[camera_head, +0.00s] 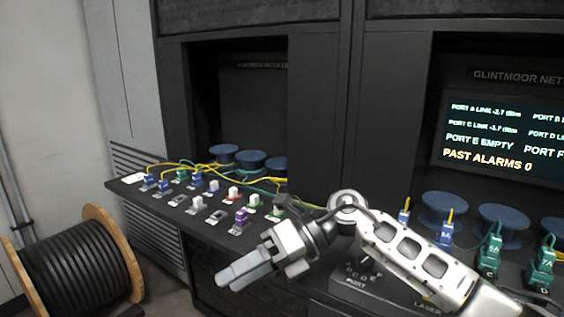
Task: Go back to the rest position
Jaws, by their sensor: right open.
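My right gripper (235,276) hangs in front of the dark cabinet, at the lower middle of the head view. Its arm comes in from the lower right, and its two grey fingers point down and left. The fingers are open, with nothing seen between them. They are in front of the front edge of the shelf (190,227) with the connectors and look apart from it. The arm hides part of the shelf's right side and part of a labelled port panel (352,285). My left gripper is not in view.
Several coloured connectors, including a purple one (241,217), stand on the shelf with yellow and green fibres. Blue spools (252,160) stand behind. Green connectors (491,252) stand at the right below a status screen (500,140). A black cable reel (75,265) stands on the floor at left.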

